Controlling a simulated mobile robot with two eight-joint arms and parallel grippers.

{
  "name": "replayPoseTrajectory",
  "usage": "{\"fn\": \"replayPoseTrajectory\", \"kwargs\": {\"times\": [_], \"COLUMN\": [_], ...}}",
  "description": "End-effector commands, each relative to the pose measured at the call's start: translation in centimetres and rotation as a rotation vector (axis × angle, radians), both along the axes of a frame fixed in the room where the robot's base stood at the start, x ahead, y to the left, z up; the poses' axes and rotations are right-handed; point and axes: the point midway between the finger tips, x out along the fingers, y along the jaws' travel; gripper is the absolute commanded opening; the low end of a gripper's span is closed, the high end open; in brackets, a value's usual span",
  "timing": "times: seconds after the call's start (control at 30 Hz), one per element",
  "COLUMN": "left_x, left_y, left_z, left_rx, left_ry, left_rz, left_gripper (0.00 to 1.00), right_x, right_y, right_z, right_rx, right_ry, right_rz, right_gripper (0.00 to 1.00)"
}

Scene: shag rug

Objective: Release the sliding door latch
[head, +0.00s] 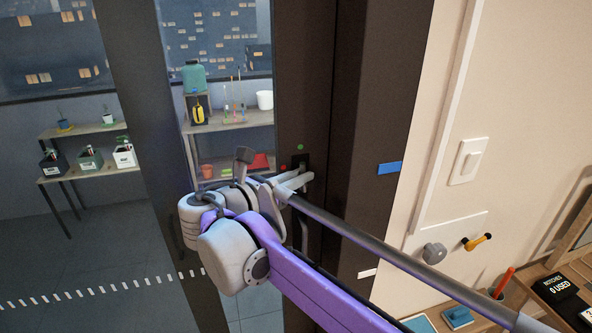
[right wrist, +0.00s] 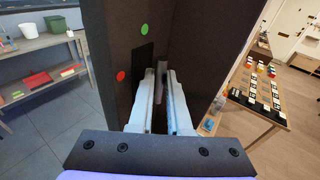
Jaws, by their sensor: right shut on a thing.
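The sliding door has a dark frame (head: 140,100) around glass. Its latch sits on a small black plate (right wrist: 143,58) on the dark door edge, with a red dot (right wrist: 121,76) and a green dot (right wrist: 144,30) beside it. In the head view the same green dot (head: 300,147) is above the plate and the red dot (head: 283,167) is to its left. My right gripper (head: 307,179) is at the latch. In the right wrist view its two pale fingers (right wrist: 163,72) are close together around the small latch piece, which they mostly hide. My left gripper is not in view.
A blue tag (head: 389,168) is on the dark post to the right. The pale wall has a light switch (head: 468,161) and a grey knob (head: 434,253). A wooden table (head: 525,276) with small items is at lower right. Shelves (head: 90,133) stand behind the glass.

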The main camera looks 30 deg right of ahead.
Motion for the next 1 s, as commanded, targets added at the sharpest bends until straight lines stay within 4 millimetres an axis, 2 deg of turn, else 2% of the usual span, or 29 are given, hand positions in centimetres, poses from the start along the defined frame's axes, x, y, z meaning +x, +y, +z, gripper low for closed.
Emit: {"fn": "replayPoseTrajectory", "kwargs": {"times": [0.03,0.1,0.4,0.43,0.5,0.83,1.0], "left_x": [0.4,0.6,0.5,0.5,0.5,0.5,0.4], "left_y": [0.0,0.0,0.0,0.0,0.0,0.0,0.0], "left_z": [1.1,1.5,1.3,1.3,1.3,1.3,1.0], "left_rx": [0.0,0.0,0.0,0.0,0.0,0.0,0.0], "left_ry": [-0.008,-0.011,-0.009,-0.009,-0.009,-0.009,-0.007], "left_rz": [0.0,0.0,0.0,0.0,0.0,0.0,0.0], "left_gripper": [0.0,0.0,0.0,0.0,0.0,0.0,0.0], "right_x": [-0.1,-0.1,-0.1,-0.1,-0.1,-0.1,-0.8], "right_y": [-0.2,-0.3,-0.3,-0.3,-0.3,-0.1,2.0], "right_z": [0.6,0.5,0.1,0.1,0.1,0.2,0.6], "right_rx": [0.037,0.071,0.086,0.086,0.085,0.085,0.085], "right_ry": [-0.011,-0.019,-0.022,-0.022,-0.021,-0.021,-0.019], "right_rz": [-0.003,-0.002,-0.001,-0.001,-0.001,0.0,0.004], "right_gripper": [0.0,0.0,0.0,0.18,0.28,0.28,0.28]}}
